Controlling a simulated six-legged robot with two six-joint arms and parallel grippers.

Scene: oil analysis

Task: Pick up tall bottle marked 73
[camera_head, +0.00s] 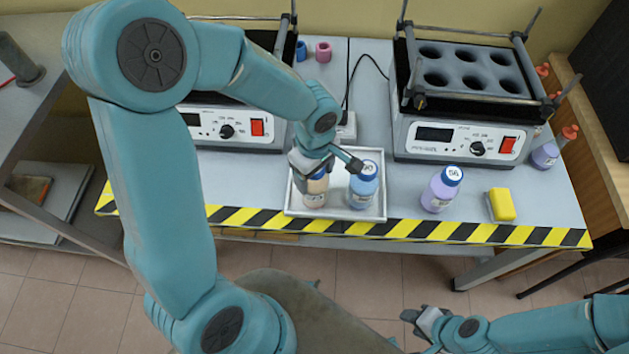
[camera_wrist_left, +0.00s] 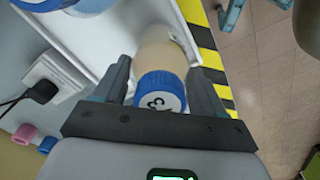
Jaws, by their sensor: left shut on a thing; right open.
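My left gripper (camera_head: 322,167) is shut on a beige bottle (camera_head: 315,189) with a blue cap, standing at the left side of the white tray (camera_head: 339,214). In the left wrist view the gripper's fingers (camera_wrist_left: 160,88) are on either side of the bottle (camera_wrist_left: 165,55) near its cap. The number on its cap is not clearly readable. A light-blue bottle (camera_head: 363,190) with a numbered blue cap stands to its right in the tray. A purple bottle (camera_head: 437,194) stands on the table outside the tray. My right gripper (camera_head: 424,318) is open and empty, low in front of the table.
Two heater units stand behind: one at right (camera_head: 462,143) with an empty multi-hole block, one at left (camera_head: 228,130) partly behind my arm. A yellow block (camera_head: 501,204) lies at the right. Striped tape (camera_head: 440,231) marks the table's front edge.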

